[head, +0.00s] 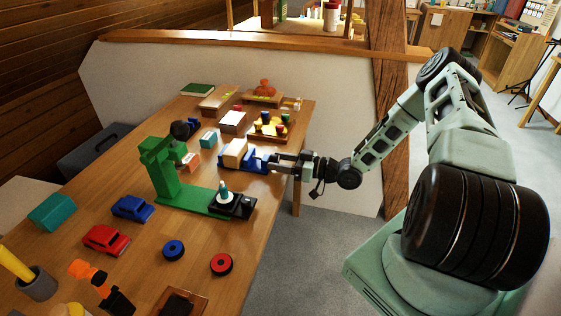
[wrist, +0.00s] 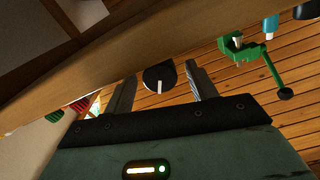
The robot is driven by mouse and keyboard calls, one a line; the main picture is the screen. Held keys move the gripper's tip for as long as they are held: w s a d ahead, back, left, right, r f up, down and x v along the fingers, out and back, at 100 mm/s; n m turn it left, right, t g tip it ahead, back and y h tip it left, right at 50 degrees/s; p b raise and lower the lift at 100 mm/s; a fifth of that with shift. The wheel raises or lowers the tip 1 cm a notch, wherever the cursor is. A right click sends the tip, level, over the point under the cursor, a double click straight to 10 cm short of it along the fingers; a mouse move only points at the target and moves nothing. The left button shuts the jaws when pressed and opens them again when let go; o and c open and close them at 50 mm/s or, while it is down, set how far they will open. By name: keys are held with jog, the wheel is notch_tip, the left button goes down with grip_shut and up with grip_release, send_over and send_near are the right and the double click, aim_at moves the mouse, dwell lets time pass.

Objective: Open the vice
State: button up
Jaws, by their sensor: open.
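The vice (head: 257,163) is blue and sits near the right edge of the wooden table in the head view. A pale wooden block (head: 235,152) stands at its left part, seemingly between its jaws. My gripper (head: 273,163) is at the right end of the vice, its fingers pointing left toward it. In the wrist view my gripper (wrist: 158,70) is open, with a finger on each side of a dark round part (wrist: 152,80) that carries a short white bar. This is probably the vice's handle end. I cannot tell whether the fingers touch it.
A green press (head: 170,180) with a dark knob stands left of the vice; it also shows in the wrist view (wrist: 250,50). A tray of coloured pegs (head: 270,130) lies behind. Toy cars, rings and blocks cover the near table. Floor is free at right.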

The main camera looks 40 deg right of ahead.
jog(key=c, duration=1)
jog(key=shift+f+n+b, duration=0.15)
jog(key=shift+n+b, duration=0.6)
jog(key=shift+n, duration=0.75)
jog(key=o, duration=1)
jog(key=b+v, duration=0.2)
jog(key=v, duration=1.5)
jog(key=shift+s, duration=0.2)
